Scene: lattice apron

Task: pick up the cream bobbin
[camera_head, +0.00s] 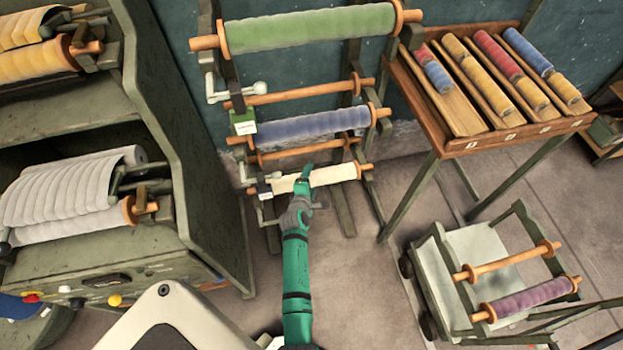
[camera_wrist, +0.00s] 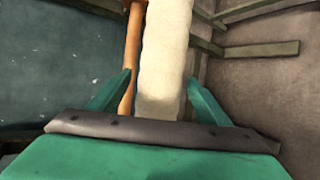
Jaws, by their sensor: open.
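The cream bobbin (camera_head: 335,174) lies across the lowest row of the rack, partly hidden behind my gripper. In the wrist view the cream bobbin (camera_wrist: 167,50) runs upward between the two green fingers, with its near end close to the palm edge. My gripper (camera_head: 306,172) is over the bobbin's middle in the head view. In the wrist view my gripper (camera_wrist: 158,78) is open, one finger to each side of the bobbin, with a gap visible on the right. I cannot tell how deep the fingers reach.
An empty orange spindle (camera_wrist: 130,55) runs close beside the bobbin, behind the left finger. A blue bobbin (camera_head: 315,126) and a green bobbin (camera_head: 310,27) hang higher on the rack. A slotted bobbin table (camera_head: 480,140) and a cart (camera_head: 450,270) stand at right, a grey cabinet (camera_head: 165,130) at left.

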